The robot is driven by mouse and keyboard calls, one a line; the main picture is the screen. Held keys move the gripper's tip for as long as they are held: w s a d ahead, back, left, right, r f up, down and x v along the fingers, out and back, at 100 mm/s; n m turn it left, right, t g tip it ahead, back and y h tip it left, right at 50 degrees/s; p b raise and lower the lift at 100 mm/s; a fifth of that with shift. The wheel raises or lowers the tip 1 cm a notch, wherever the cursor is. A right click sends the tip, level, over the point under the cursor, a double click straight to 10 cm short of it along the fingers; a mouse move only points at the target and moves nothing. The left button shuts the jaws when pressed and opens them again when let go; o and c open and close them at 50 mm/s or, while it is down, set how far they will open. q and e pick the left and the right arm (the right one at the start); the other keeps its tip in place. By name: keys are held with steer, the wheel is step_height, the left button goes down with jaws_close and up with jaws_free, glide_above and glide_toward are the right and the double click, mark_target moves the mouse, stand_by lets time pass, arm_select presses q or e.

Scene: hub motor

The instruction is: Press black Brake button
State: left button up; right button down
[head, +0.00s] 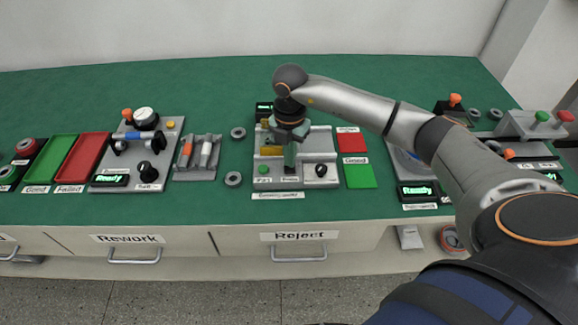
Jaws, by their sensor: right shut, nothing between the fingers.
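My right gripper (290,158) points straight down over the front of the middle grey station (308,180). It is shut and empty, with its tips at or just above the front panel. I cannot tell whether they touch it. A green button (263,169) is left of the tips and a black round knob (320,169) is right of them. A small label (289,180), too small to read surely, lies in front of the tips. No black button shows clearly there; the gripper covers that spot. My left gripper is not in view.
Red (352,143) and green (359,176) plates lie right of the station. Grey rings (233,179) lie left of it on the green table. Other stations with knobs stand at the left (108,181) and right (418,190). Drawers labelled Rework and Reject are below.

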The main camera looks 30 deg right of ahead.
steer(key=shift+f+b, duration=0.3)
steer(key=shift+f, duration=0.35)
steer(key=shift+r, duration=0.1)
step_height(320, 180, up, 14)
steer(key=p, duration=0.8)
stand_by(0.3)
